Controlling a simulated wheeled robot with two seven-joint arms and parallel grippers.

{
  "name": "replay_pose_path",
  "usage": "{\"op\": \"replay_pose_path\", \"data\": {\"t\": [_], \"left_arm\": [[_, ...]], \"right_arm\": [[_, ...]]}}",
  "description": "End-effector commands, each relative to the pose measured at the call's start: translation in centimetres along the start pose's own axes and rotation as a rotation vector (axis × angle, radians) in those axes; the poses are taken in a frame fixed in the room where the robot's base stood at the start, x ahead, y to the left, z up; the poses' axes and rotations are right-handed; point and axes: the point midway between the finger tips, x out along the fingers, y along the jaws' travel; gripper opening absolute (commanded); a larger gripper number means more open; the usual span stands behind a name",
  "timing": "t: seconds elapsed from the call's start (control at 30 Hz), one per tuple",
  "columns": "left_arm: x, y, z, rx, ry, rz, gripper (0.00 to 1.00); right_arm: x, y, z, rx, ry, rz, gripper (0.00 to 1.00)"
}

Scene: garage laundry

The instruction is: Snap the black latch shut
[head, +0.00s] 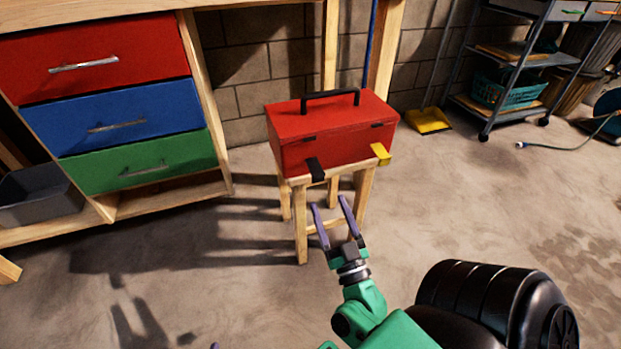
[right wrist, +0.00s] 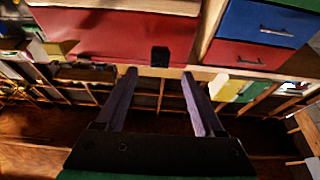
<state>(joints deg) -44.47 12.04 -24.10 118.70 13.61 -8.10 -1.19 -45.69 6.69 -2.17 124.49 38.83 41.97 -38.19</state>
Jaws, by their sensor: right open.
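A red toolbox (head: 325,140) with a black top handle sits on a small wooden stool. The black latch (head: 316,168) is on its front left and sticks outward from the front face. A yellow latch (head: 381,154) is on the front right and also sticks out. My right gripper (head: 330,205) is open and empty, in front of and below the black latch, apart from it. In the right wrist view, the black latch (right wrist: 160,56) shows beyond and between the two fingers, on the red toolbox (right wrist: 105,35). Only a purple tip of my left gripper (head: 215,346) shows at the bottom edge.
The wooden stool (head: 300,230) stands on open concrete floor. A workbench with red, blue and green drawers (head: 130,120) is at left, with a grey bin (head: 38,195). A metal shelf cart (head: 520,75) and a yellow dustpan (head: 429,121) are at back right.

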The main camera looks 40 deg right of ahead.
Motion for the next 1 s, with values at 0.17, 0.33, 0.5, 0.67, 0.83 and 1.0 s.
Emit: {"op": "replay_pose_path", "data": {"t": [0.17,0.33,0.5,0.67,0.83,1.0], "left_arm": [[0.3,-0.2,0.5,-0.002,0.006,0.000,0.50],[0.3,-0.2,0.6,-0.003,0.009,0.000,0.50],[0.3,-0.2,0.6,-0.003,0.009,0.000,0.50],[0.3,-0.2,0.6,-0.003,0.010,0.000,0.50],[0.3,-0.2,0.6,-0.003,0.010,0.000,0.50],[0.3,-0.2,0.6,-0.003,0.010,-0.001,0.50]], "right_arm": [[4.8,0.0,0.0,0.001,0.006,0.002,0.70],[7.9,0.0,0.1,0.001,0.002,0.000,0.70],[8.7,0.0,0.1,-0.001,-0.002,-0.002,0.70],[8.6,0.0,0.1,-0.001,-0.002,-0.002,0.70],[8.6,0.0,0.1,-0.001,-0.002,-0.001,0.05],[8.6,0.0,0.1,0.000,-0.003,-0.001,0.00]]}}
